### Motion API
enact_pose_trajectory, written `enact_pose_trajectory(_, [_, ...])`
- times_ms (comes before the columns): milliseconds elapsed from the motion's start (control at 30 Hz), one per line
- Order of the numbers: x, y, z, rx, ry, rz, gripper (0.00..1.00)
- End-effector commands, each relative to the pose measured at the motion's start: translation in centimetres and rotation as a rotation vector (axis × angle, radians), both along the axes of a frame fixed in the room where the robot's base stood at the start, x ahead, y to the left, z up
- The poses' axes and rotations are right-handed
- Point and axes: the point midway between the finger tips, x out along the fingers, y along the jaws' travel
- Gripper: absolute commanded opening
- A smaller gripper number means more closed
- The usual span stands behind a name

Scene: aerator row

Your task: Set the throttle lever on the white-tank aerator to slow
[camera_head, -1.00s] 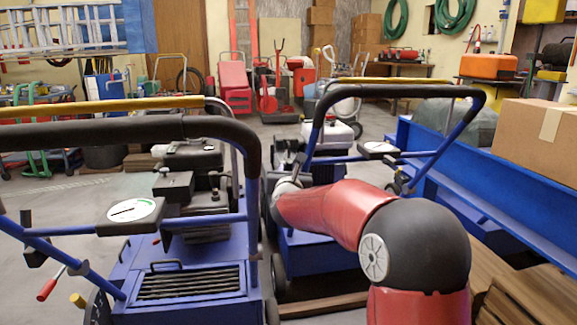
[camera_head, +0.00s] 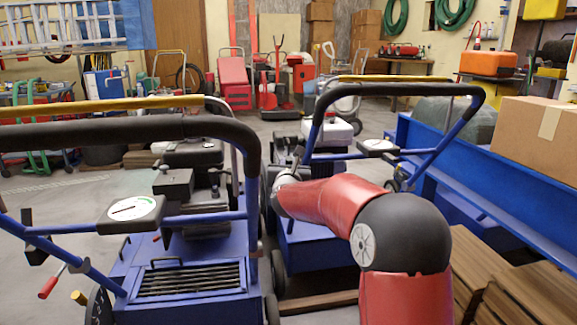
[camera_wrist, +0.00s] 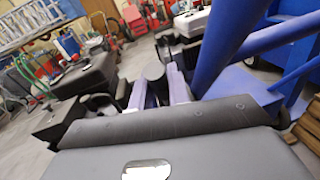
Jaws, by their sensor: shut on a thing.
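The white-tank aerator stands right of centre in the head view, with its white tank (camera_head: 342,128) behind its black-topped blue handle (camera_head: 400,90). The tank also shows at the top of the wrist view (camera_wrist: 190,22). My gripper (camera_wrist: 160,88) has its two pale fingers on either side of a dark round knob (camera_wrist: 154,72), which appears to be the throttle lever's end. It is shut on this knob. In the head view my red arm reaches to the left side of this aerator, and the fingers and lever cannot be made out. The lever's setting cannot be read.
A second blue aerator with a dark tank (camera_head: 194,152) and a dial (camera_head: 131,208) stands close on the left. A blue trough-like frame (camera_head: 480,185) and a cardboard box (camera_head: 530,138) are on the right.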

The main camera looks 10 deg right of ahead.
Motion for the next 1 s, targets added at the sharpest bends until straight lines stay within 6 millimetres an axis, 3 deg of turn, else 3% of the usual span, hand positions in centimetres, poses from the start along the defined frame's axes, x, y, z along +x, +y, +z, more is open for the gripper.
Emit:
enact_pose_trajectory(200, [0.47, -0.04, 0.8, 0.0, 0.076, -0.003, 0.0])
enact_pose_trajectory(700, [0.75, -0.01, 0.24, 0.0, 0.139, 0.0, 0.0])
enact_pose_trajectory(733, [0.75, 0.0, 0.24, 0.0, 0.139, 0.0, 0.2])
enact_pose_trajectory(767, [0.74, 0.0, 0.24, 0.0, 0.139, 0.0, 0.24])
enact_pose_trajectory(1000, [0.74, 0.01, 0.25, 0.001, 0.139, 0.0, 0.27])
